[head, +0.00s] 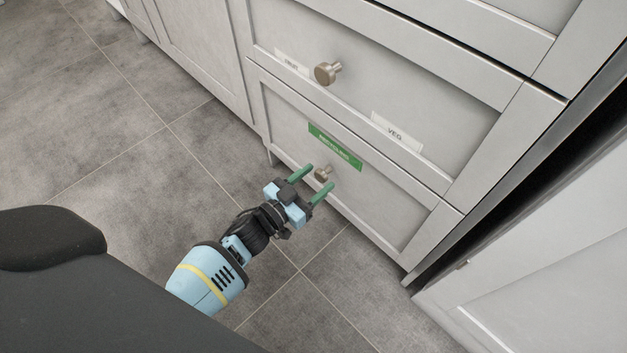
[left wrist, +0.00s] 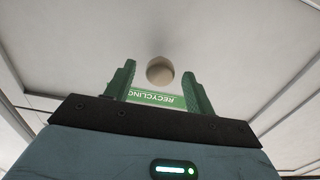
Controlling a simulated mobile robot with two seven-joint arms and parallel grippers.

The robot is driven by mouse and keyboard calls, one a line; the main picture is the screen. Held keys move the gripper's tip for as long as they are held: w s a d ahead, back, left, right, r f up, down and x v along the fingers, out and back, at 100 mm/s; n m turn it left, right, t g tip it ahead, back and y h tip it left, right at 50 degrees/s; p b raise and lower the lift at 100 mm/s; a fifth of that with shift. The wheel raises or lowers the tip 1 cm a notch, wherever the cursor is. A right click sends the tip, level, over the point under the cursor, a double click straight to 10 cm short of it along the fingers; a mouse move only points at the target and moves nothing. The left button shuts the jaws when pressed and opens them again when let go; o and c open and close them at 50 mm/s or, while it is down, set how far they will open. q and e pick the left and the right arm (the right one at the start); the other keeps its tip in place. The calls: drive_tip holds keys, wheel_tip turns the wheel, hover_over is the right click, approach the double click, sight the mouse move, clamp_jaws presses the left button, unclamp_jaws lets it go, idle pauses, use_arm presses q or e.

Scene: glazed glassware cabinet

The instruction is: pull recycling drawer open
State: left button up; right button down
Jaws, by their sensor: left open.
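The recycling drawer (head: 381,195) is the lowest pale grey drawer front, shut, with a green label (head: 335,147). Its round metal knob (head: 323,173) sits just below the label. My left gripper (head: 316,180) is open, its two green fingers pointing at the drawer on either side of the knob in the head view. In the left wrist view the knob (left wrist: 160,70) shows between and slightly beyond the fingertips, and the label (left wrist: 155,97) reads RECYCLING upside down. I cannot tell whether the fingertips reach past the knob. My right gripper is not in view.
Above is a shut drawer with a knob (head: 327,73) and white labels, one reading VEG (head: 397,131). More cabinet fronts (head: 195,45) run to the left. A white panel (head: 540,290) stands at right. The grey tiled floor (head: 130,150) before the drawer is clear.

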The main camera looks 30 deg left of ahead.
use_arm(q)
drive_tip(key=c, duration=1)
drive_tip(key=shift+s, duration=0.15)
clamp_jaws()
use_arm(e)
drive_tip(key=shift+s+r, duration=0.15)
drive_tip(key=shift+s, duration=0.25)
